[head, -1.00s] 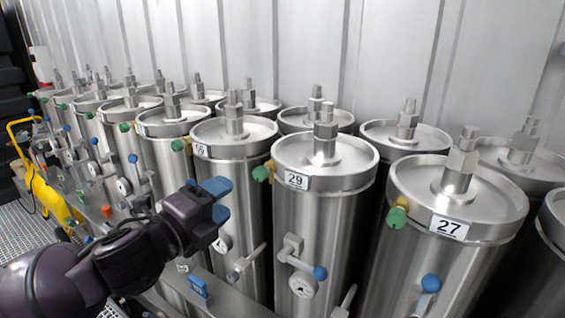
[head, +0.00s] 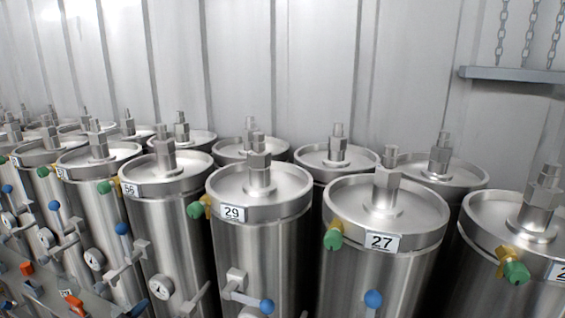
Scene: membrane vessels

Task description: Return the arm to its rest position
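Neither of my grippers is in the head view, and no part of my arms shows. The view holds rows of upright steel membrane vessels. The vessel labelled 29 (head: 262,240) stands near the middle, and the vessel labelled 27 (head: 376,275) stands to its right. The vessel labelled 56 (head: 172,225) stands to the left of 29. Each has a hex fitting on its lid and a green-capped valve near its rim.
Blue-knobbed handles (head: 267,306) and round gauges (head: 162,288) stick out from the vessel fronts. A corrugated wall (head: 300,70) closes off the back. A grey shelf (head: 510,74) hangs on chains at the upper right. The vessels stand close together.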

